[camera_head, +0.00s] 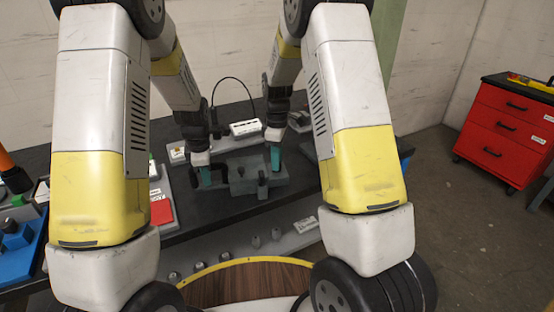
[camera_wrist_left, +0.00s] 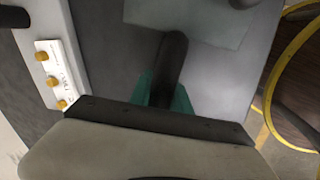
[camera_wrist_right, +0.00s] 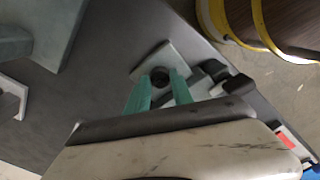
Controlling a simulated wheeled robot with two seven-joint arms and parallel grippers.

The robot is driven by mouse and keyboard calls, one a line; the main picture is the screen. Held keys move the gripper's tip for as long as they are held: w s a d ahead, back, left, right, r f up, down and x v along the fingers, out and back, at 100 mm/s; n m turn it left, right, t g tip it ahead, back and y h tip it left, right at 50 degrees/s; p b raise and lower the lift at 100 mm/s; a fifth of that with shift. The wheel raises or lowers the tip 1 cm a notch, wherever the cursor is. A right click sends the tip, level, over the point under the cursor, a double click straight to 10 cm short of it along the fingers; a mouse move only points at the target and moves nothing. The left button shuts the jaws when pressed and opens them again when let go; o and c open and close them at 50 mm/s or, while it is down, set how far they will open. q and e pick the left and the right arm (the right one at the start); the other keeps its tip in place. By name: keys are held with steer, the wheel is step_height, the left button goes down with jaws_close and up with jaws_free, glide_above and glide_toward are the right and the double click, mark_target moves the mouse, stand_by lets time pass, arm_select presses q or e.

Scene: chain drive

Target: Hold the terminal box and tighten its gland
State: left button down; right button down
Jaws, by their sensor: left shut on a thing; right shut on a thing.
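The grey terminal box (camera_head: 246,176) stands on the dark bench between my two grippers. Part of its pale grey-green surface shows at the top of the left wrist view (camera_wrist_left: 190,18). My left gripper (camera_head: 205,178) is at the box's left side, its teal fingers shut on a dark rounded bar (camera_wrist_left: 172,62) beside the box. My right gripper (camera_head: 275,158) is at the box's right side. In the right wrist view its teal fingers stand either side of a dark round piece (camera_wrist_right: 160,77), which looks like the gland. How the gland meets the box is unclear.
A white block (camera_head: 245,128) with a black cable lies behind the box. A red piece (camera_head: 160,211) is at left, and a blue tray (camera_head: 18,250) farther left. Several small fittings lie along the bench's front strip. A red drawer cabinet (camera_head: 505,135) stands on the floor at right.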

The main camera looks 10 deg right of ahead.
steer(key=m, duration=0.4)
steer(key=shift+m, duration=0.3)
steer(key=m, duration=0.3)
steer(key=shift+m, duration=0.3)
steer(key=m, duration=1.2)
steer(key=shift+a+m, duration=0.1)
steer(key=shift+m, duration=0.2)
steer(key=m, duration=0.3)
steer(key=shift+r+m, duration=0.1)
steer(key=shift+m, duration=0.3)
steer(key=m, duration=0.4)
steer(key=shift+m, duration=1.6)
